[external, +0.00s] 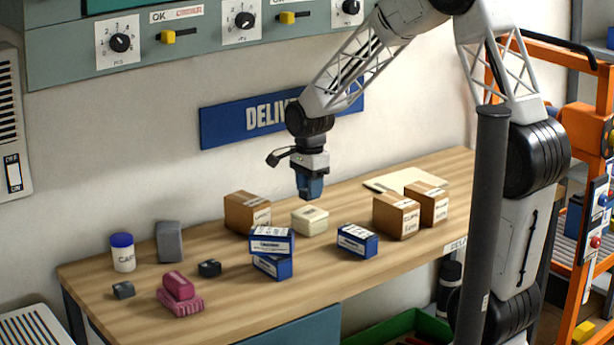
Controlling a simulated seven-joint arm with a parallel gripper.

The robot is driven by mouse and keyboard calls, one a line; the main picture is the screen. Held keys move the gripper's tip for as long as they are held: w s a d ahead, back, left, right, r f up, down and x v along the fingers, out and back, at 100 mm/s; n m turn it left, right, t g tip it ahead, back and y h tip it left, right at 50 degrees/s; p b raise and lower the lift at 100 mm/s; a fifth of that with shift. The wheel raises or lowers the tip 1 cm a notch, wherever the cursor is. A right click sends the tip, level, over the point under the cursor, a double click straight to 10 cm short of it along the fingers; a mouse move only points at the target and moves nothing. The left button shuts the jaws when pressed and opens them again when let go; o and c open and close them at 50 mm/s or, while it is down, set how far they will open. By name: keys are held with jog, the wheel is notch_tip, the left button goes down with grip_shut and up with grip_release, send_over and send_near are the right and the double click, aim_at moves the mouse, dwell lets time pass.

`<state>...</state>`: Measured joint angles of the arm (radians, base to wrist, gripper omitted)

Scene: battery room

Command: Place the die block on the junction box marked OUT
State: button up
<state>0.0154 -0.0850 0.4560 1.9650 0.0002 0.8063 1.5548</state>
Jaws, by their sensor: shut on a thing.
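My gripper (311,190) points down above the bench, over the cream box. It is shut on a small dark block that hardly shows between its blue-grey fingers; I cannot tell for sure that it is the die block. The cream box (310,221) has a small label on top, too small to read; it may be the junction box. Clear space shows between the fingertips and this box. Two small dark grey blocks, one at the front left (123,290) and one further right (209,268), lie on the bench. No OUT mark is readable.
The wooden bench (345,272) also holds cardboard boxes (396,216), another cardboard box (247,212), stacked blue boxes (271,243), a single blue box (357,240), pink blocks (178,287), a grey block (169,241) and a blue-capped jar (122,253). The front right is clear.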

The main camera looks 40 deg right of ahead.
jog(key=shift+f, duration=0.15)
jog(key=shift+f, duration=1.6)
jog(key=shift+f, duration=0.15)
jog(key=o, duration=1.1)
notch_tip(320, 180, up, 12)
jog(key=shift+r, duration=0.15)
